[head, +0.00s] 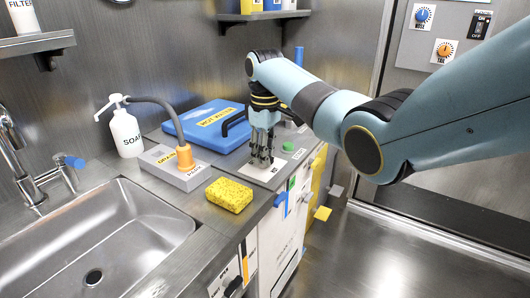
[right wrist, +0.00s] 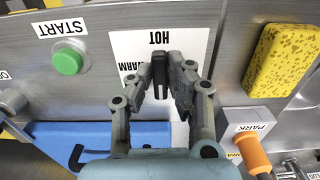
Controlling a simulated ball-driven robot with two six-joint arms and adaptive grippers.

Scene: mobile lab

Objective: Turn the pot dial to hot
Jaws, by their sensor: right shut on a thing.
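The pot dial (right wrist: 160,76) is a narrow black bar on a white plate (right wrist: 126,44) marked HOT and WARM. In the right wrist view it stands upright in the picture, in line with the word HOT; any other marks are hidden behind the fingers. My right gripper (right wrist: 162,72) is shut on the dial, one finger on each side. In the head view this gripper (head: 261,161) points down at the white plate (head: 255,172), and its fingers hide the dial. The blue pot lid (head: 203,123) with a yellow label lies just left of the gripper. My left gripper is not in view.
A green START button (head: 288,147) is right of the gripper. A yellow sponge (head: 229,194), a grey PARK block (head: 176,168) with an orange nozzle (head: 184,158), a soap bottle (head: 127,133) and the sink (head: 100,235) are to the left.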

